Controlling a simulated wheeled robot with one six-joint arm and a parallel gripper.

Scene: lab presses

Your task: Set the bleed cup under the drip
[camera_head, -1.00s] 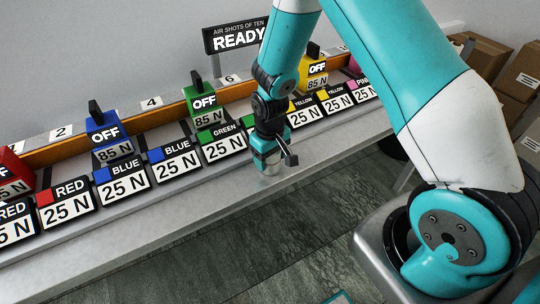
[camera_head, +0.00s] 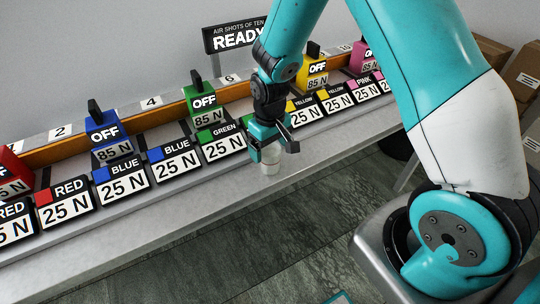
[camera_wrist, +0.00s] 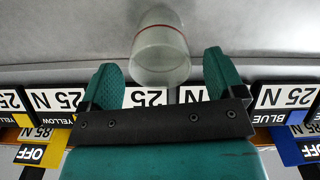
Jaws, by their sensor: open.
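The bleed cup (camera_head: 270,157) is a small clear, greyish cup standing upright on the front part of the bench, below the green and yellow blocks. In the wrist view the cup (camera_wrist: 160,58) shows a thin red line around it and lies just beyond the fingertips, between their lines. My gripper (camera_head: 272,134) is above the cup, its fingers spread apart and holding nothing. In the wrist view its two green fingertips (camera_wrist: 162,80) stand either side of the cup's near end. I cannot make out the drip; my arm hides part of the bench behind the cup.
The long grey bench (camera_head: 190,213) carries a row of 25 N blocks, with taller OFF 85 N presses such as the green one (camera_head: 202,102) behind. A READY sign (camera_head: 233,38) stands at the back. Cardboard boxes (camera_head: 522,75) are at the right. The bench front left of the cup is clear.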

